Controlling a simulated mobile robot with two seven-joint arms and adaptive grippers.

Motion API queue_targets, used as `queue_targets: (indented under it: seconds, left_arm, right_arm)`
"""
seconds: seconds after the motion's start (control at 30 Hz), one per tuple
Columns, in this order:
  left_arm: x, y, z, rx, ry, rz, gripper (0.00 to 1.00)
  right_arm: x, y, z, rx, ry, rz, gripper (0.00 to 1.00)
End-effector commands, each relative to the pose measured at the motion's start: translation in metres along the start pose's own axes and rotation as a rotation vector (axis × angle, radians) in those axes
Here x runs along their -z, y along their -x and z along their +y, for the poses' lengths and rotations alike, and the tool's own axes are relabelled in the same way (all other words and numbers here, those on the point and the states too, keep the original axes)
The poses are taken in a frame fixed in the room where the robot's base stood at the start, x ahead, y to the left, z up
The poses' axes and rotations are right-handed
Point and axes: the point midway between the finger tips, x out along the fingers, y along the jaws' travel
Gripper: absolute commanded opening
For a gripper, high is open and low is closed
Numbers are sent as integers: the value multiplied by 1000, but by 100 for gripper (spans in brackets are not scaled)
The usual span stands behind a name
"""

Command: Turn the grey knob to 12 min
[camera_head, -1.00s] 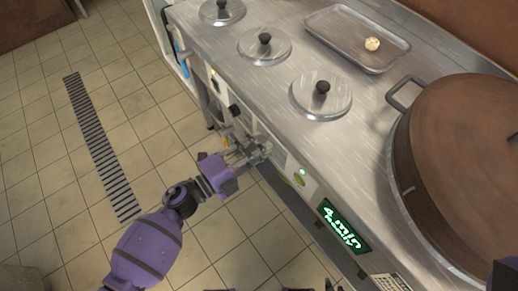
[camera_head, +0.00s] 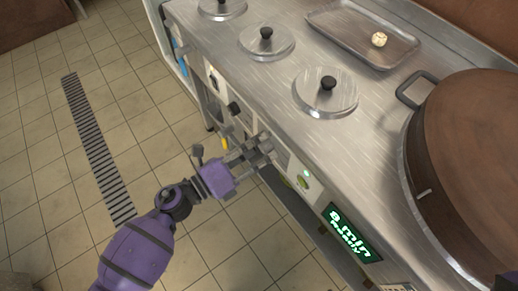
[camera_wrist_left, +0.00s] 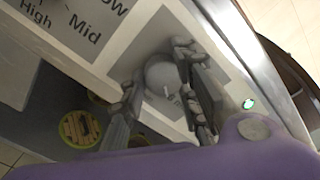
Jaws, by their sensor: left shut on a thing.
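The grey knob (camera_wrist_left: 163,76) sits on the front panel of the steel counter. In the left wrist view it is a round grey disc with a small light mark, between my left gripper's fingers. My left gripper (camera_head: 262,148) is shut on it; in the left wrist view the fingers (camera_wrist_left: 162,88) press on both sides of the knob. In the head view the fingers hide the knob. The green display (camera_head: 349,232) to the right on the panel reads "8 min" with "ready" below. My right gripper is not clearly in view.
A large wooden-lidded pot (camera_head: 465,170) stands on the counter at right. Several steel lids with black handles, such as this one (camera_head: 326,95), and a tray (camera_head: 345,38) with a small pale item (camera_head: 380,40) are behind. A green light (camera_head: 306,173) is lit. Tiled floor is clear at left.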

Motion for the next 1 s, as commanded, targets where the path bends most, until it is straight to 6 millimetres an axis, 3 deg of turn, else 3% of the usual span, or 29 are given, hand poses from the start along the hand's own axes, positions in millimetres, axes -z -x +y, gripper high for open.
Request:
queue_targets:
  seconds: [0.03, 0.5, 1.0]
  left_arm:
    - [8, 4, 10, -17, -40, 10, 3]
    - [2, 3, 10, -17, -488, 11, 3]
    - [-4, 3, 7, -18, -870, 8, 3]
  right_arm:
    - [-1, -5, 0, 1, 3, 1, 18]
    - [-18, -25, 2, 4, 18, -19, 18]
    - [-23, -48, 3, 11, 37, -17, 18]
